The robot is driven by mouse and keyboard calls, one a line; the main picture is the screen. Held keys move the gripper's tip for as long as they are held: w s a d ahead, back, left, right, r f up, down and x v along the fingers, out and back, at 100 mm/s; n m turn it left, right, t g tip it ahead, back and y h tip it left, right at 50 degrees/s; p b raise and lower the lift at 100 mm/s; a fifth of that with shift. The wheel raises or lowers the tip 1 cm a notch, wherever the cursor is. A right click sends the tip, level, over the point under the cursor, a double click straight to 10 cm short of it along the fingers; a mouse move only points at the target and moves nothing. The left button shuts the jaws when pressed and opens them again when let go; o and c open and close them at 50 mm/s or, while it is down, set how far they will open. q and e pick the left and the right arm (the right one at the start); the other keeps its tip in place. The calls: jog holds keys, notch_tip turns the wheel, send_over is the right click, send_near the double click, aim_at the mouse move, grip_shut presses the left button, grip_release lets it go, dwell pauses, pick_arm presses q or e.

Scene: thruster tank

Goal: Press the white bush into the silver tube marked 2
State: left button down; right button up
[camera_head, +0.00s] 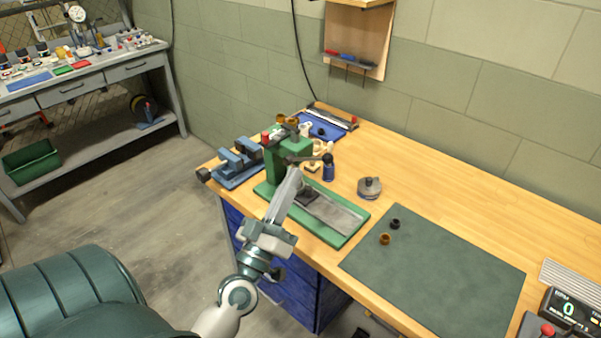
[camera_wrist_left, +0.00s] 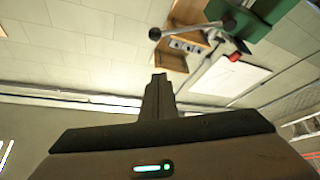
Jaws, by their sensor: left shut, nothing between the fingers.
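The green press (camera_head: 282,163) stands on the near left part of the wooden bench, on a green base with a grey metal plate. Its lever (camera_head: 312,158) shows in the head view and, with ball ends, at the top of the left wrist view (camera_wrist_left: 193,28). My left gripper (camera_head: 293,184) is in front of the press, over its base. Its fingers are shut and empty in the left wrist view (camera_wrist_left: 159,95), below the lever and apart from it. I cannot make out the white bush or the silver tube marked 2; my arm covers part of the press base. My right gripper is not in view.
A blue vise (camera_head: 238,160) stands left of the press. A blue bottle (camera_head: 328,168) and a round grey piece (camera_head: 369,188) stand to its right. A dark green mat (camera_head: 440,275) holds a brass ring (camera_head: 384,239) and a black ring (camera_head: 395,223); the rest is clear.

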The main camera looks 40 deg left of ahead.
pick_arm(q)
notch_tip(320, 180, up, 5)
jog(key=p, duration=0.5)
send_over(307, 159)
jog(key=s+d, duration=0.3)
jog(key=shift+d+f+b, duration=0.3)
jog(key=shift+f+b, duration=0.1)
jog(key=shift+f, duration=0.3)
jog(key=shift+d+f+b, duration=0.35)
jog(key=shift+f+b, duration=0.05)
jog(key=shift+f, duration=0.35)
jog(key=shift+d+f+b, duration=0.3)
jog(key=shift+f+b, duration=0.1)
jog(key=shift+f, duration=0.3)
